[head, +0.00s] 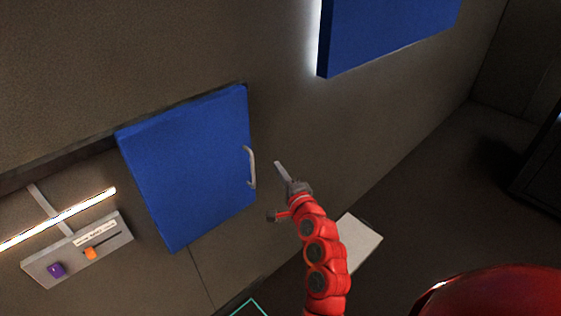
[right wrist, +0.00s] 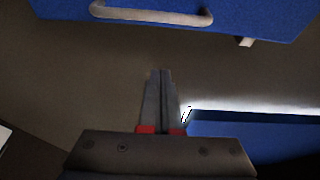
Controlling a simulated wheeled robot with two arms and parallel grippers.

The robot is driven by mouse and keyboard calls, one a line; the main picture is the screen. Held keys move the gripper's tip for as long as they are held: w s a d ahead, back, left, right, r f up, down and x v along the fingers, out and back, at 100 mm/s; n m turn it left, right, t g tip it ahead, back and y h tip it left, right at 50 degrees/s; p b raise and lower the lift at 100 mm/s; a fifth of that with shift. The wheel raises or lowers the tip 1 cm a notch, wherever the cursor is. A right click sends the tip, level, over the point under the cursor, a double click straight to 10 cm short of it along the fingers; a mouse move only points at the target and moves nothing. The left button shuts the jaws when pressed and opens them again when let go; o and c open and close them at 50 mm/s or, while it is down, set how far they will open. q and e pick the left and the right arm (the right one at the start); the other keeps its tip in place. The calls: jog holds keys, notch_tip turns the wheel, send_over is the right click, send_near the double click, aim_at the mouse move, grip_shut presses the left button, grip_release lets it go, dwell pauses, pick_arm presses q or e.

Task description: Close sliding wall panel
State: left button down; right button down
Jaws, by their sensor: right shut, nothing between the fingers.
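The sliding wall panel is a blue square panel (head: 190,165) on the grey-brown wall, with a pale curved handle (head: 251,167) on its right edge. In the right wrist view the panel (right wrist: 270,14) and its handle (right wrist: 150,15) show along the top. My right gripper (head: 278,165) is just to the right of the handle, apart from it. In the right wrist view its fingers (right wrist: 160,74) are together and empty, pointing toward the handle with a gap between. My left gripper is not in view.
A second blue panel (head: 385,30) with a lit edge is at the upper right. A grey control box (head: 75,250) with a purple knob and an orange slider sits at lower left, below a bright light bar (head: 60,217). A pale flat board (head: 358,245) lies behind my right arm.

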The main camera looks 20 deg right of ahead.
jog(key=w+a+p, duration=0.4)
jog(key=w, duration=0.3)
jog(key=shift+w+p, duration=0.25)
jog(key=shift+p, duration=0.05)
jog(key=shift+f, duration=0.1)
